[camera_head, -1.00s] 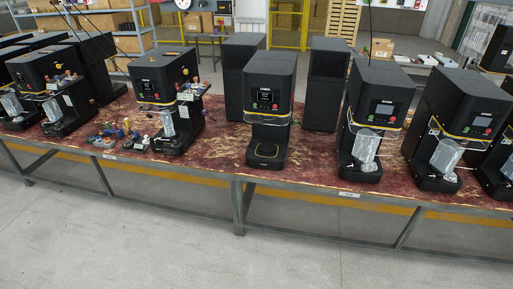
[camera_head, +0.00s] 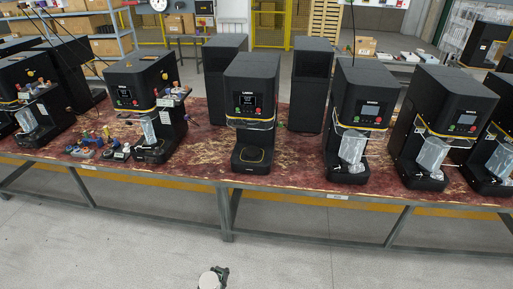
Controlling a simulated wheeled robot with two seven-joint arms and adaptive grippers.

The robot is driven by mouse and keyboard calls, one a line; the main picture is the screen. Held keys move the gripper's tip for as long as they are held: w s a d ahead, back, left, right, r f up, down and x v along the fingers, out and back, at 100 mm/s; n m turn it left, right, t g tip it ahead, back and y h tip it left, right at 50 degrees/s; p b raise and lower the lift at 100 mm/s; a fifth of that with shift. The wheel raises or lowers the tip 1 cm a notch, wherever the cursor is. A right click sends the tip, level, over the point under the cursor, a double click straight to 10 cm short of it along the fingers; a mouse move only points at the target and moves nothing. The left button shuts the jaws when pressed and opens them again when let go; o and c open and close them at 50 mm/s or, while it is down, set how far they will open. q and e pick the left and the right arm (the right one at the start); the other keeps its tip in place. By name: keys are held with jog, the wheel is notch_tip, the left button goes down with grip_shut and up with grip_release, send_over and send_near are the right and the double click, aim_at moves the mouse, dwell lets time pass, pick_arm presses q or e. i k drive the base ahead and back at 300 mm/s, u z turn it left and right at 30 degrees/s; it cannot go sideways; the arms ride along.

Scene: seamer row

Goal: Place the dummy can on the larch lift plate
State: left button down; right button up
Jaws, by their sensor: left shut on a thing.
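My left gripper (camera_head: 222,274) shows at the bottom edge, left of the middle, small and dark. It is shut on the dummy can (camera_head: 209,280), whose pale round top shows; its lower part is cut off by the frame edge. The larch machine (camera_head: 251,90) is the black seamer at the middle of the bench, with a small label too fine to read surely. Its larch lift plate (camera_head: 252,155), marked with a yellow ring, is low at its front and looks empty. The gripper and can are in front of the bench, well apart from the plate. My right gripper is not in view.
The red worn bench top (camera_head: 205,150) has a grey front edge. Similar black seamers, such as one at right (camera_head: 360,110), hold clear guards at their fronts. Small coloured parts (camera_head: 100,145) lie left of the larch machine. The floor before the bench is clear.

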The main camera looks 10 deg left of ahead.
aim_at(252, 150)
jog(key=i, duration=1.85)
jog(key=z, duration=0.35)
